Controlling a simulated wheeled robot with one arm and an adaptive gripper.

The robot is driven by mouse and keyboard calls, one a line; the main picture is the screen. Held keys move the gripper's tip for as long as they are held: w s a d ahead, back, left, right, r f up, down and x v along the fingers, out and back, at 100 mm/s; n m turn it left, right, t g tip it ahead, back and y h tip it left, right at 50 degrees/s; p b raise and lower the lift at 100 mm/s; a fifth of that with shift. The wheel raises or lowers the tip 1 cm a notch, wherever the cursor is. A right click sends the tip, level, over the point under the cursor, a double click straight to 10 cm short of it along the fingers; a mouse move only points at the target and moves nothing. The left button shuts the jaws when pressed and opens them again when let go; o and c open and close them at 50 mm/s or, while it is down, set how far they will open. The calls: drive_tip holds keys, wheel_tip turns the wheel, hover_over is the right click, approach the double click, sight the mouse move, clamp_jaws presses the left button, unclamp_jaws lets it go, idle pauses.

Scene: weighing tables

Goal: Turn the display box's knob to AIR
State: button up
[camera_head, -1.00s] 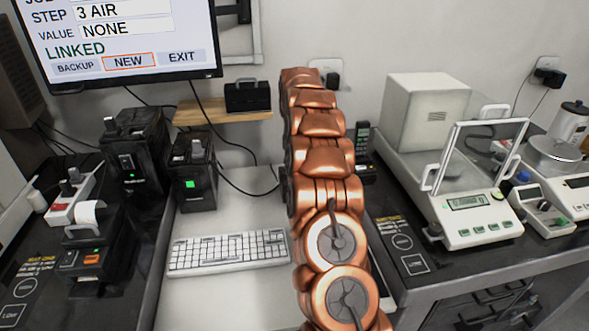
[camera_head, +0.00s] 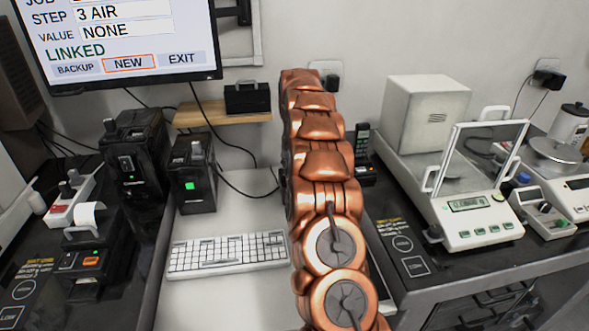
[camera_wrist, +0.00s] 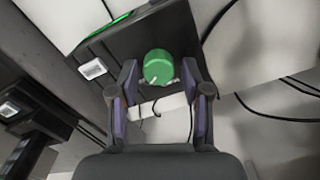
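A round green knob (camera_wrist: 158,67) with a small pale mark shows in the wrist view, on a dark box (camera_wrist: 123,46) with a lit green strip. I cannot read any label beside the knob or tell which setting it points to. My gripper (camera_wrist: 158,88) is open, with one finger to the left and one to the right of the knob; contact is unclear. In the head view, my copper-coloured arm hides the gripper and this knob. The monitor (camera_head: 125,35) there reads "STEP 3 AIR", "VALUE NONE" and "LINKED", with NEW outlined.
Two black boxes with top knobs, a taller one (camera_head: 136,165) and a smaller one with a green light (camera_head: 192,185), stand left of my arm. A keyboard (camera_head: 228,253) lies before them. A glass-shielded balance (camera_head: 478,228) is at right. Cables hang behind.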

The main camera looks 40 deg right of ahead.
drive_tip(key=shift+o, duration=0.4)
drive_tip(key=shift+r, duration=0.1)
wheel_tip(320, 180, up, 6)
drive_tip(key=shift+r, duration=0.55)
idle(0.5)
